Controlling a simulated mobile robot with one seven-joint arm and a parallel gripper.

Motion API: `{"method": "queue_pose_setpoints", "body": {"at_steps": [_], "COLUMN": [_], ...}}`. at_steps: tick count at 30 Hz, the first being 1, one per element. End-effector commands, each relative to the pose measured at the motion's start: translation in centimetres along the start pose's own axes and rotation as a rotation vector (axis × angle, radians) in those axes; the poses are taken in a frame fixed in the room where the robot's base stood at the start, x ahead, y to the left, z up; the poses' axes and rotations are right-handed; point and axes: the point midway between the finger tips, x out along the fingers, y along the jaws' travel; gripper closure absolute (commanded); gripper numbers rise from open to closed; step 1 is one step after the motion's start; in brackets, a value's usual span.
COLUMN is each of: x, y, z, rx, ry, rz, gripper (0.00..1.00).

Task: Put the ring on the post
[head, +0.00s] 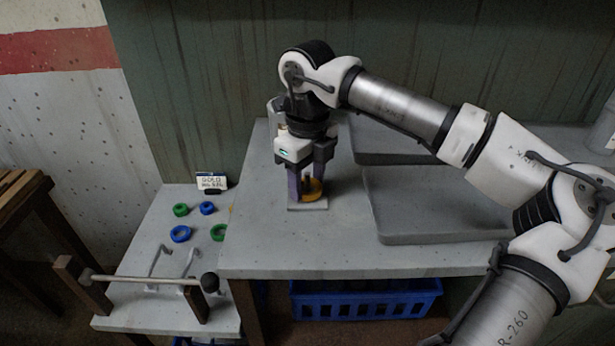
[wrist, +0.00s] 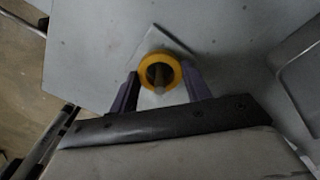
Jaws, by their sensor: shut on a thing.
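The yellow ring (head: 313,194) is between the purple fingers of my gripper (head: 305,188), low over a small pale base plate (head: 308,206) on the higher table. My gripper points down and is shut on the ring. In the wrist view the ring (wrist: 161,55) lies between the fingertips (wrist: 160,78), and the grey post (wrist: 158,78) shows through its hole. The ring looks to be around the post, with the post's top showing in the hole. Whether the ring touches the base plate cannot be told.
A lower table at left holds several blue (head: 181,234) and green (head: 180,210) rings, a small sign (head: 211,181) and a horizontal rail (head: 145,280) on wooden uprights. A grey tray (head: 435,238) lies right of the post. A blue crate (head: 365,304) stands below the table.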

Motion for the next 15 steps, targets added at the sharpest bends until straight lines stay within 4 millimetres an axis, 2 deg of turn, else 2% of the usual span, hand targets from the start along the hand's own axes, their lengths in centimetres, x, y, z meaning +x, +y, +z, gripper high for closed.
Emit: {"method": "queue_pose_setpoints", "body": {"at_steps": [7, 8, 9, 10, 15], "x": [0.61, 0.58, 0.52, 0.51, 0.51], "y": [0.00, 0.00, 0.00, 0.00, 0.00], "z": [-0.01, -0.01, -0.01, -0.01, -0.01], "rx": [0.000, 0.000, 0.000, 0.000, 0.000], "ry": [0.000, 0.000, 0.000, 0.000, 0.000], "rz": [0.000, 0.000, 0.000, 0.000, 0.000], "gripper": [0.75, 0.51, 0.46, 0.43, 0.43]}}
